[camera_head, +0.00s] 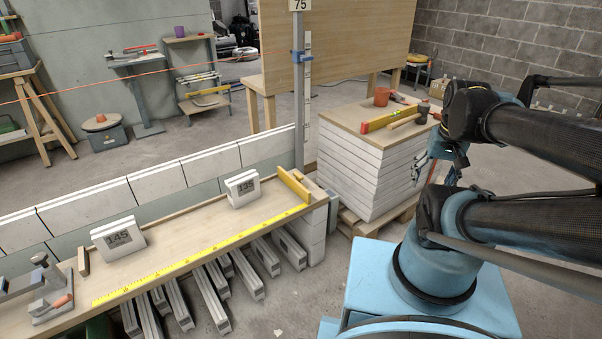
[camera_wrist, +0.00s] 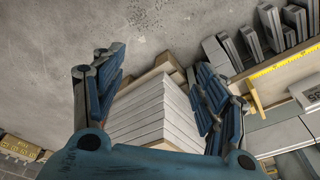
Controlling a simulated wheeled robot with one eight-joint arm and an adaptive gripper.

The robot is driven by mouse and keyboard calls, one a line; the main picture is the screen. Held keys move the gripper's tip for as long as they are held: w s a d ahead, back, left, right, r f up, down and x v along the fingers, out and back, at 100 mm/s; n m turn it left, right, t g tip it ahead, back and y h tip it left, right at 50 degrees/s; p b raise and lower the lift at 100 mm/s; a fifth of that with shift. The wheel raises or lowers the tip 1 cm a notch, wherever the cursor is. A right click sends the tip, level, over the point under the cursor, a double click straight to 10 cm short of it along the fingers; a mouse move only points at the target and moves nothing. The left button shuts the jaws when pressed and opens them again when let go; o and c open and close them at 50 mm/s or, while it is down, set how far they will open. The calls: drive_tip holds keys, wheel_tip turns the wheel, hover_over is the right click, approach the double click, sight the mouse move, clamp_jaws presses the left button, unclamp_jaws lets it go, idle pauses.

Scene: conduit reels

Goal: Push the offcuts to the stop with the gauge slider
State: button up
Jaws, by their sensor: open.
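Two white offcut blocks stand apart on the bench top, one marked 145 (camera_head: 119,238) and one marked 135 (camera_head: 242,188). The 135 block also shows in part at the right edge of the wrist view (camera_wrist: 311,96). A wooden bar, apparently the stop (camera_head: 293,185), crosses the bench's right end. A small upright wooden piece (camera_head: 83,262) stands left of the 145 block; it may be the gauge slider, but I cannot be sure. My gripper (camera_head: 438,168) is open and empty, right of the bench beside the board stack. Its spread fingers frame the wrist view (camera_wrist: 155,92).
A yellow tape (camera_head: 200,255) runs along the bench's front edge. A metal clamp (camera_head: 45,285) sits at the left end. A post (camera_head: 299,100) rises behind the stop. A white board stack (camera_head: 365,165) carries a level, hammer and cup. Offcut bars (camera_head: 212,305) lie below the bench.

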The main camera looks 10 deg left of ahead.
drive_tip(key=w+a+r+m+g+y, duration=0.1)
drive_tip(key=w+a+r, duration=0.25)
drive_tip(key=w, duration=0.25)
drive_tip(key=w+a+r+m, duration=0.1)
drive_tip(key=w+a+r, duration=0.25)
drive_tip(key=w, duration=0.25)
drive_tip(key=w+a+m+g+y, duration=0.1)
drive_tip(key=w+a+m, duration=0.1)
drive_tip(key=w+a, duration=0.8)
drive_tip(key=m+g, duration=0.4)
hover_over(298, 174)
drive_tip(key=w+d, duration=0.5)
drive_tip(key=w, duration=0.1)
wheel_tip(298, 174, down, 16)
drive_tip(key=shift+y, duration=0.4)
drive_tip(key=x, duration=1.7)
drive_tip(key=shift+w+f, duration=0.15)
drive_tip(key=shift+w, duration=0.05)
